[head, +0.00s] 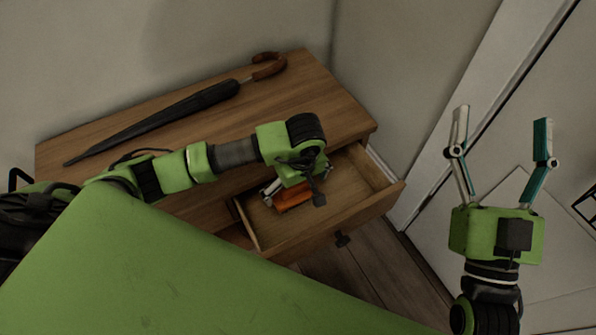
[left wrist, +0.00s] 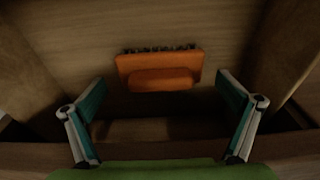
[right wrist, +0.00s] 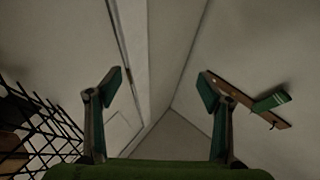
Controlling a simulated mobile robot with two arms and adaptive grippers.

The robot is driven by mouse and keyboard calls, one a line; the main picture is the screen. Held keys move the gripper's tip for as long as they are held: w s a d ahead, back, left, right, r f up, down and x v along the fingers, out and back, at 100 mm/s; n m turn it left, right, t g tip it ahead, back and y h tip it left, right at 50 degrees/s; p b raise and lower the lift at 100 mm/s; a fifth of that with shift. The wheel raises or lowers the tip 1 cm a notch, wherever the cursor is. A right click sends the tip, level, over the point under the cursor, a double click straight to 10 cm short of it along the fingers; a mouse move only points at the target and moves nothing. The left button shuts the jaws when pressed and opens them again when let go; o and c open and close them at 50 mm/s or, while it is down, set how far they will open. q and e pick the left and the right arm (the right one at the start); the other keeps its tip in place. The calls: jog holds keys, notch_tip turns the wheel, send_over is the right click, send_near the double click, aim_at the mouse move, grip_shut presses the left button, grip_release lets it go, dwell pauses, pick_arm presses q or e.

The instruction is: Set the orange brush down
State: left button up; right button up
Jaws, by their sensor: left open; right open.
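The orange brush (left wrist: 160,72) lies in the open drawer (head: 345,193), with dark bristles along its far edge in the left wrist view. In the head view the brush (head: 292,196) is partly hidden under my left gripper (head: 290,195). My left gripper reaches down into the drawer. In the left wrist view its fingers (left wrist: 163,100) are spread wide, one to each side of the brush, with visible gaps and nothing between them. My right gripper (head: 502,135) is open and empty, raised at the right, far from the drawer. It also shows in the right wrist view (right wrist: 160,90).
The drawer belongs to a wooden dresser (head: 325,95). A black umbrella (head: 165,117) with a brown curved handle lies on its top. A white door (head: 480,130) is at the right.

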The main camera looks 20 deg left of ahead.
aim_at(296, 187)
pick_arm(q)
jog(key=r, duration=0.1)
jog(key=r+p, duration=0.1)
jog(key=r, duration=0.3)
jog(key=shift+s+d+p, duration=0.2)
jog(key=shift+d+p, duration=0.1)
jog(key=shift+s+d+r+p, duration=0.1)
jog(key=shift+r+p, duration=0.15)
jog(key=shift+r, duration=0.7)
jog(key=shift+s+d+r+p, duration=0.15)
jog(key=shift+r+p, duration=0.1)
jog(key=shift+r, duration=0.65)
jog(key=shift+s+d+r+p, duration=0.1)
jog(key=shift+r+p, duration=0.15)
jog(key=shift+r, duration=0.7)
pick_arm(e)
notch_tip(296, 187, down, 17)
jog(key=d+g+h, duration=0.2)
jog(key=g+h, duration=0.1)
jog(key=g, duration=0.6)
jog(key=shift+w+r, duration=0.15)
jog(key=shift+w, duration=0.2)
